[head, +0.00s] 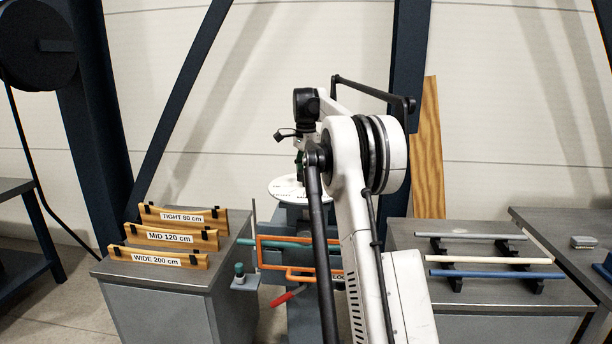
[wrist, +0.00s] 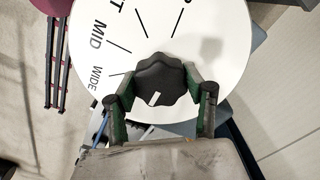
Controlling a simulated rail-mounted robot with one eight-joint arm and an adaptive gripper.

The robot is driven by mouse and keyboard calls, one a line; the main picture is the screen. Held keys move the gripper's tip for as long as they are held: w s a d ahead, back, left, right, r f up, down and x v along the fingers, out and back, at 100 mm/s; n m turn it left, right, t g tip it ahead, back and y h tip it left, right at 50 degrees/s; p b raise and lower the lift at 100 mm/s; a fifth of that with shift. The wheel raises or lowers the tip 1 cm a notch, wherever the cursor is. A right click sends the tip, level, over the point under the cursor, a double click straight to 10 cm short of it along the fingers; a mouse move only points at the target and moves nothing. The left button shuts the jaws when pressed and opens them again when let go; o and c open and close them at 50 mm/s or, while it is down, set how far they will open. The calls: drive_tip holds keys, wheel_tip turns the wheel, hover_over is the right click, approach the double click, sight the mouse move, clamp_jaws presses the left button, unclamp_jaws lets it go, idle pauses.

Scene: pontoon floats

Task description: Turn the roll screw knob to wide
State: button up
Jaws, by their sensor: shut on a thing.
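The roll screw knob (wrist: 160,76) is black and scalloped, at the middle of a white round dial (wrist: 221,60). The dial carries the words MID and WIDE, with radial lines, and part of another word at the top. A short white mark on the knob points down and slightly left, below the WIDE line. My gripper (wrist: 158,80) has one green-and-black finger on each side of the knob and is shut on it. In the head view the dial (head: 284,190) shows beneath my gripper (head: 300,172); my arm hides part of it, and the knob cannot be made out.
Wooden boards reading TIGHT 80 cm (head: 183,215), MID 120 cm (head: 170,237) and WIDE 200 cm (head: 158,258) stand on a left cabinet. An orange frame (head: 262,250) is below the dial. Several rods, one blue (head: 495,274), lie on the right bench.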

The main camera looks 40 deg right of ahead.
sight(306, 171)
drive_tip(key=m, duration=0.5)
drive_tip(key=shift+m, duration=0.3)
drive_tip(key=m, duration=0.4)
drive_tip(key=shift+m, duration=0.4)
drive_tip(key=o, duration=1.2)
drive_tip(key=shift+c, duration=0.2)
wheel_tip(306, 171, up, 12)
idle(0.4)
